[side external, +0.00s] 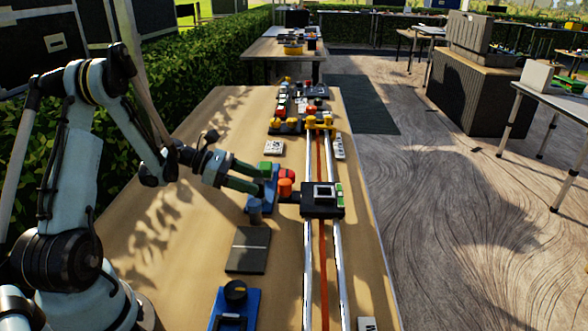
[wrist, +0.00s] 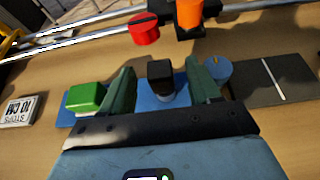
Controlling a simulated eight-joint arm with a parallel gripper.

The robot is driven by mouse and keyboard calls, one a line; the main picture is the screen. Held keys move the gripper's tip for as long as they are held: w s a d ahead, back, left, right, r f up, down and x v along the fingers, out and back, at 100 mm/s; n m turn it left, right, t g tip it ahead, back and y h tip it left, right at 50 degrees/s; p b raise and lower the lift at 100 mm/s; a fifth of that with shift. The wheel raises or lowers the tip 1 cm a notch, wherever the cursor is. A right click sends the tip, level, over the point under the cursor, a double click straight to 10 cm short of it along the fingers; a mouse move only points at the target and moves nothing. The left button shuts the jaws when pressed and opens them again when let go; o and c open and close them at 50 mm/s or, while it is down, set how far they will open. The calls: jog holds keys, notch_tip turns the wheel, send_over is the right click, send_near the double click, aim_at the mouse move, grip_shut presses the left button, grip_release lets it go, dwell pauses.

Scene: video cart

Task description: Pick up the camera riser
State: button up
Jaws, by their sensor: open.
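No part is marked as the camera riser, so I cannot tell which one it is. A blue base plate (wrist: 67,121) carries a green block (wrist: 86,97), a black-topped post (wrist: 160,72) and a blue knob (wrist: 217,70). My gripper (wrist: 162,68) is open, with its green fingers on either side of the post; I cannot tell whether they touch it. In the side view my gripper (side external: 256,180) reaches over the plate from the left and partly hides it. A red knob (side external: 287,174) and an orange cylinder (side external: 285,188) stand just beyond, beside the black cart (side external: 323,210).
The cart sits on two silver rails (side external: 308,265) right of the plate. A dark grey pad (side external: 248,250) and a blue tray with a black knob (side external: 236,291) lie nearer. A white card (side external: 274,147) lies farther back. The wooden table's left side is mostly clear.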

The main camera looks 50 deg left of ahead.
jog(key=shift+x, duration=1.2)
jog(key=c, duration=1.1)
jog(key=shift+r, duration=0.1)
jog(key=shift+c, duration=0.2)
